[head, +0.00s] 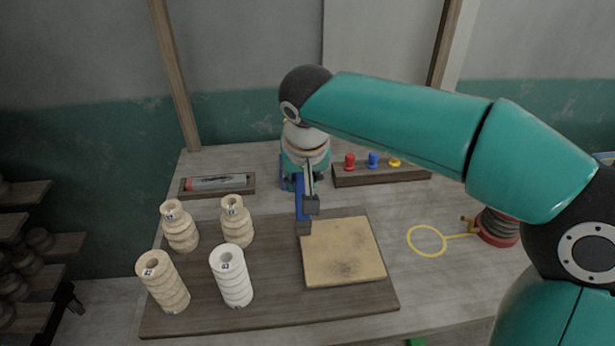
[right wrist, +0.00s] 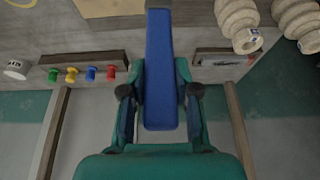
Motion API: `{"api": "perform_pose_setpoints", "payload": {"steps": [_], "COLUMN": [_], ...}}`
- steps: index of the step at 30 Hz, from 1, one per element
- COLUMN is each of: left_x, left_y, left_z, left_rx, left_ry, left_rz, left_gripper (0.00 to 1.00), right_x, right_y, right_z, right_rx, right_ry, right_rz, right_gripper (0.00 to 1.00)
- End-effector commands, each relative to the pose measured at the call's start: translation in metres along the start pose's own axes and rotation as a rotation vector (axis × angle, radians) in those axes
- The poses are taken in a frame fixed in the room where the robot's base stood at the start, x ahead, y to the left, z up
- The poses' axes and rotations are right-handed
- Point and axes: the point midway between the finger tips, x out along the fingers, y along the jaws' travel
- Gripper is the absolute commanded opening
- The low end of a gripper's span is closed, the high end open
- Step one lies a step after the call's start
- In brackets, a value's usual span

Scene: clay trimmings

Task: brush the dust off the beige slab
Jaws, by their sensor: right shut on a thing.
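The beige slab (head: 325,240) lies flat on a dark board (head: 200,325) on the table. Dark dust speckles cover its middle and near part. My right gripper (head: 304,182) is shut on a brush with a blue handle (head: 300,205). The handle also shows between the fingers (right wrist: 160,92) in the right wrist view. The brush's grey lower end (head: 304,227) is at the slab's far left corner; I cannot tell whether it touches. A corner of the slab (right wrist: 108,7) shows at the top of the right wrist view. My left gripper is not in view.
Several stacked ribbed clay pieces, one a white stack (head: 232,283), stand on the board left of the slab. A tray (head: 246,190) with a red-ended tool lies behind. A rack (head: 380,178) of coloured knobs stands at the back. A yellow ring (head: 411,247) is right of the board.

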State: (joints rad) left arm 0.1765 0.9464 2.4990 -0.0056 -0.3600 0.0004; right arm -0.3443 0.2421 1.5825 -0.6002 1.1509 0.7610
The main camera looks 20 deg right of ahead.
Motion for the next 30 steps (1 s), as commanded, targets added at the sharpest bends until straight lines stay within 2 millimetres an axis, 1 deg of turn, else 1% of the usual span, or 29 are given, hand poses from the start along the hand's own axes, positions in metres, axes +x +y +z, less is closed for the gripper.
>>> {"api": "perform_pose_setpoints", "payload": {"steps": [1, 12, 30], "left_x": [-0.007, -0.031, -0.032], "left_y": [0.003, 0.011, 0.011], "left_z": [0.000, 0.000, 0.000], "left_rx": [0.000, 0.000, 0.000], "left_ry": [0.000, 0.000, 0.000], "left_rz": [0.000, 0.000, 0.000], "left_gripper": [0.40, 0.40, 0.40], "right_x": [-0.008, -0.036, -0.038], "right_y": [0.000, 0.001, 0.002], "right_z": [-0.004, -0.015, -0.015], "right_rx": [0.000, 0.000, 0.002], "right_ry": [0.001, 0.000, 0.000], "right_rz": [0.000, 0.000, 0.001], "right_gripper": [0.01, 0.01, 0.01]}}
